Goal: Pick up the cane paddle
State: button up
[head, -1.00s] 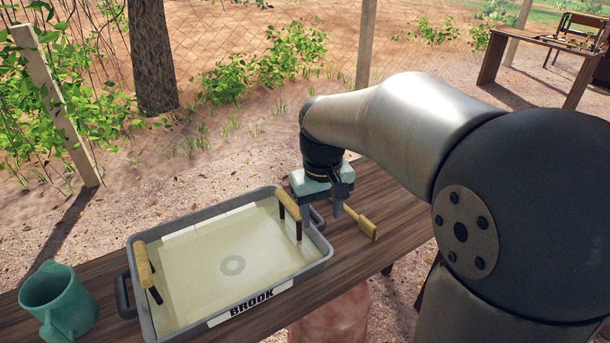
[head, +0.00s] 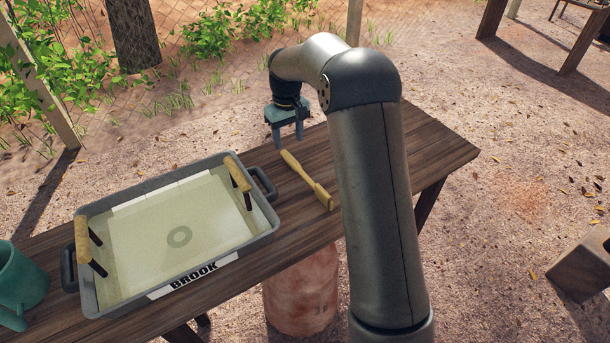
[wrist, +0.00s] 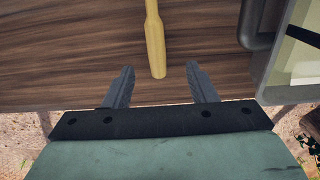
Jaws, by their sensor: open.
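The cane paddle (head: 308,180) is a slim, pale yellow wooden tool lying flat on the dark table, to the right of the tray. Its broader end points toward the table's front edge and its handle toward the back. My gripper (head: 288,136) is above the back part of the table, just beyond the handle end, open and empty. In the wrist view, the end of the paddle (wrist: 155,45) lies ahead of my open gripper (wrist: 160,80), centred roughly between the two fingers. The rest of the paddle runs out of that view at the top.
A grey tray (head: 180,282) labelled BROOK holds pale liquid with a ring in it. Two wooden-handled tools (head: 238,175) (head: 82,240) rest on its rims. A green mug (head: 20,280) stands at left. The table (head: 425,150) is bare to the right.

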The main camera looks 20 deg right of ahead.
aim_at(291, 158)
jog(key=f, duration=0.2)
jog(key=f+p, duration=0.1)
jog(key=f, duration=0.5)
jog(key=shift+w+d+f+p, duration=0.1)
jog(key=shift+d+p, duration=0.15)
jog(key=shift+p, duration=0.05)
jog(key=c, duration=1.1)
